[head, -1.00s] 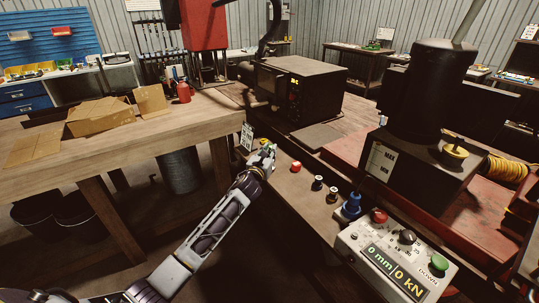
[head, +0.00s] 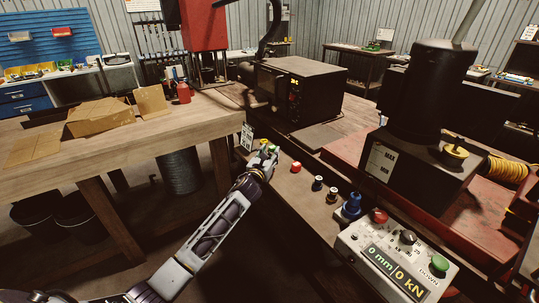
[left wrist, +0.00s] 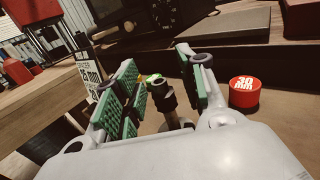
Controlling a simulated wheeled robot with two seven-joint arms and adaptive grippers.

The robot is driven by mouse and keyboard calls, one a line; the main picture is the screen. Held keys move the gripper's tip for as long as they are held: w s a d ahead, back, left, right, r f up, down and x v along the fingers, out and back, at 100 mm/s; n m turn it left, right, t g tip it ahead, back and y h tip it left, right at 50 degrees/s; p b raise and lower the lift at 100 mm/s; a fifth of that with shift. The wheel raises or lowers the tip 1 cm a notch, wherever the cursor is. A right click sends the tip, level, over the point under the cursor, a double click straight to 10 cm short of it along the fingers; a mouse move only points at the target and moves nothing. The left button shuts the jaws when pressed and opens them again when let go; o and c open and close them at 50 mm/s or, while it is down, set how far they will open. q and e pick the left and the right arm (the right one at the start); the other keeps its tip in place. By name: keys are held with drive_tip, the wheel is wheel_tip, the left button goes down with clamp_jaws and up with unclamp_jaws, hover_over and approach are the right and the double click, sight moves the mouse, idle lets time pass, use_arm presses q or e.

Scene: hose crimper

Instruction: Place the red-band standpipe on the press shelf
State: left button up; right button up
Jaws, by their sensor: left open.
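My left gripper (head: 265,154) is open over the far end of the narrow brown ledge (head: 290,187). In the left wrist view its green-padded fingers (left wrist: 160,88) stand either side of a dark upright fitting (left wrist: 166,97), with a gap at the right finger. I cannot tell whether this is the red-band standpipe, as no clear red band shows. A red round piece marked 30 mm (left wrist: 244,93) stands right of the fingers; it also shows in the head view (head: 296,167).
Two small dark pieces (head: 318,183) and a blue fitting (head: 350,206) stand along the ledge. A control box (head: 395,262) reads 0 mm, 0 kN. A black boxy machine (head: 300,90) is behind. A wooden bench (head: 190,108) with cardboard is left; a white label card (head: 247,136) stands close by.

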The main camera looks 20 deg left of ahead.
use_arm(q)
drive_tip(key=shift+r, duration=0.1)
drive_tip(key=shift+r, duration=0.1)
drive_tip(key=shift+s, duration=2.75)
drive_tip(key=s, duration=0.6)
drive_tip(key=shift+s, duration=0.25)
use_arm(e)
drive_tip(key=shift+a, duration=0.85)
